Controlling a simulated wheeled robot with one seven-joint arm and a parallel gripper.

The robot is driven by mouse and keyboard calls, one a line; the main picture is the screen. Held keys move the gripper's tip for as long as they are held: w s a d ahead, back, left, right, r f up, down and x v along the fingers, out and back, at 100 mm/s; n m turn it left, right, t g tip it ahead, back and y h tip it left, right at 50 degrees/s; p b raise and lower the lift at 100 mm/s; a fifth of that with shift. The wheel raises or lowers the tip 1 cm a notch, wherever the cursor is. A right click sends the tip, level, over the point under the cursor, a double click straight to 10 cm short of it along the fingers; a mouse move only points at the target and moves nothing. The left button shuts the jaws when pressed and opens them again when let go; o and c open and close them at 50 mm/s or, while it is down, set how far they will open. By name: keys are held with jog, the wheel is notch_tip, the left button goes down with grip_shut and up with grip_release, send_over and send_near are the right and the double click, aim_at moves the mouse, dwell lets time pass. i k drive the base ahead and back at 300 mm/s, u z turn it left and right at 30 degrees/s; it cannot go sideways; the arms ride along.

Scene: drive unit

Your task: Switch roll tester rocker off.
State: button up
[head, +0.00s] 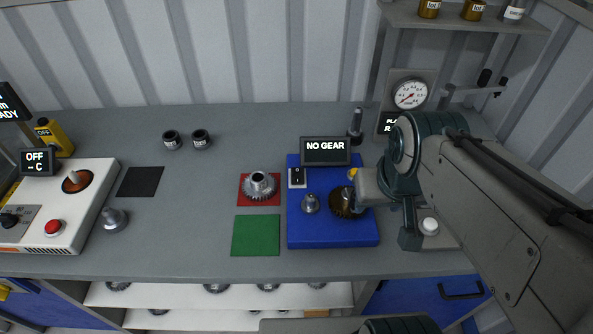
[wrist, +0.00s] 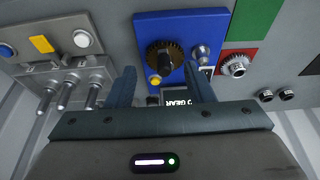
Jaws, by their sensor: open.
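The roll tester is a blue base (head: 335,236) with a dark screen (head: 325,146) reading "NO GEAR". Its small black rocker (head: 297,177) sits in a white frame left of and below the screen; which side is pressed is too small to tell. In the wrist view the rocker (wrist: 207,71) is partly hidden by a finger. The base carries a dark brown gear (head: 341,203), a grey spindle (head: 310,203) and a yellow button (wrist: 154,80). My gripper (wrist: 160,75) is open and empty, above the tester's right side in the head view, apart from the rocker.
A steel gear (head: 260,185) stands on a red pad left of the tester, above a green pad (head: 256,236). A post (head: 356,125) stands behind the tester. A white console (head: 70,215) with a red button is at far left. The bench's middle left is mostly free.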

aim_at(298, 173)
jog(key=k, duration=1.35)
jog(key=u, duration=0.7)
jog(key=i, duration=1.35)
jog(key=z, duration=0.7)
